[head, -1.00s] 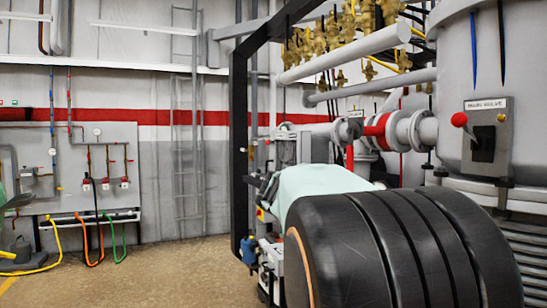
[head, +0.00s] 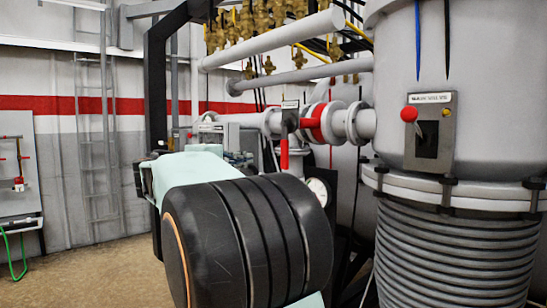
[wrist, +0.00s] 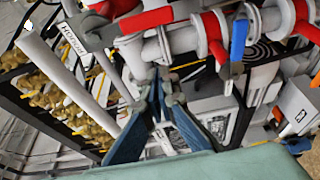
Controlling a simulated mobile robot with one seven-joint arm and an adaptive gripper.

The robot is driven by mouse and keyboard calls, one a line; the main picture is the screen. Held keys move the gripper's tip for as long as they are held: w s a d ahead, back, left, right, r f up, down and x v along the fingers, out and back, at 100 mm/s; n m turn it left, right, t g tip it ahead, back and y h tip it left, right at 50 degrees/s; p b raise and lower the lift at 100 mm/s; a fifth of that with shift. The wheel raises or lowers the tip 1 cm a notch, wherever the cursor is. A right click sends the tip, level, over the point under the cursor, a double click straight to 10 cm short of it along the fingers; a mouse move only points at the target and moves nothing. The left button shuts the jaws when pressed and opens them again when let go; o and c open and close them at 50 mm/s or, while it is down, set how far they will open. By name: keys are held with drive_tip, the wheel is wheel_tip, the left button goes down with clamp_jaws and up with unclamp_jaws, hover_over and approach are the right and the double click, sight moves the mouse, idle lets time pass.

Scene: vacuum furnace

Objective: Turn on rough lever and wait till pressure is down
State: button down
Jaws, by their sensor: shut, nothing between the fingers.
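A red-handled lever (head: 284,153) hangs down from the grey pipe line, below a small label too blurred to read.
A panel with a red-knobbed lever (head: 409,114) is on the large grey vessel (head: 385,60) at right, above a ribbed column (head: 450,255). Brass valves (head: 250,30) line the overhead pipes. A black frame post (head: 155,90) stands left of my arm. Floor at lower left is clear.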

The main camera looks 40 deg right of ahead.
sight(285, 144)
drive_tip(key=d, duration=0.9)
drive_tip(key=shift+d+p, duration=0.25)
drive_tip(key=shift+p, duration=0.05)
idle(0.5)
